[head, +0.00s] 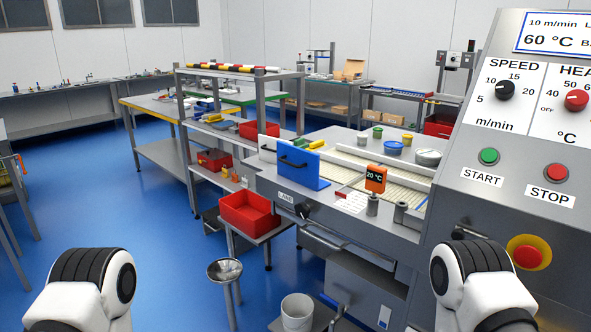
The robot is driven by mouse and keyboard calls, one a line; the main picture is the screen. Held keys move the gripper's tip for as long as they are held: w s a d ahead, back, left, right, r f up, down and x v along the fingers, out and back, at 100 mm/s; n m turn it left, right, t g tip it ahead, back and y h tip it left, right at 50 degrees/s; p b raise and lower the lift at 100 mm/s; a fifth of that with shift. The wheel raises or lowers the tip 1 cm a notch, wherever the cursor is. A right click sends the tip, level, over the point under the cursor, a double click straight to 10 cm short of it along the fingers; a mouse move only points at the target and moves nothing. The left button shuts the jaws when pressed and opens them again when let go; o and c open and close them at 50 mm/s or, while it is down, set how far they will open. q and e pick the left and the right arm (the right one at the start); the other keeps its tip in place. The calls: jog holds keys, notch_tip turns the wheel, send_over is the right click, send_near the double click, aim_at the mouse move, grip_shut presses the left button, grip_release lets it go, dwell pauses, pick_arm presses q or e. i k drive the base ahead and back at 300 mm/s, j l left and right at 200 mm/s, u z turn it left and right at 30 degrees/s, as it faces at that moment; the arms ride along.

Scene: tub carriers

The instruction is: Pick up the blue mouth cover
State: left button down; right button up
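A blue panel with a dark handle, which looks like the blue mouth cover (312,171), stands upright at the near left end of the conveyor machine (350,228). It is beside the sign reading LANE. A white panel (267,146) stands just behind it on the left. Only links of my two arms show at the bottom left and bottom right, well apart from the cover. Neither gripper is in view.
A control panel (480,211) with knobs and buttons fills the right side. A metal funnel (225,270) and white bucket (297,312) stand in front. Blue floor is clear at left.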

aim_at(301, 166)
jog(key=z, duration=0.55)
jog(key=i+j+z, duration=0.2)
jog(key=j+z, duration=0.2)
jog(key=i+j+z, duration=0.1)
jog(key=j+z, duration=0.75)
jog(key=i+j, duration=0.05)
jog(key=j, duration=0.05)
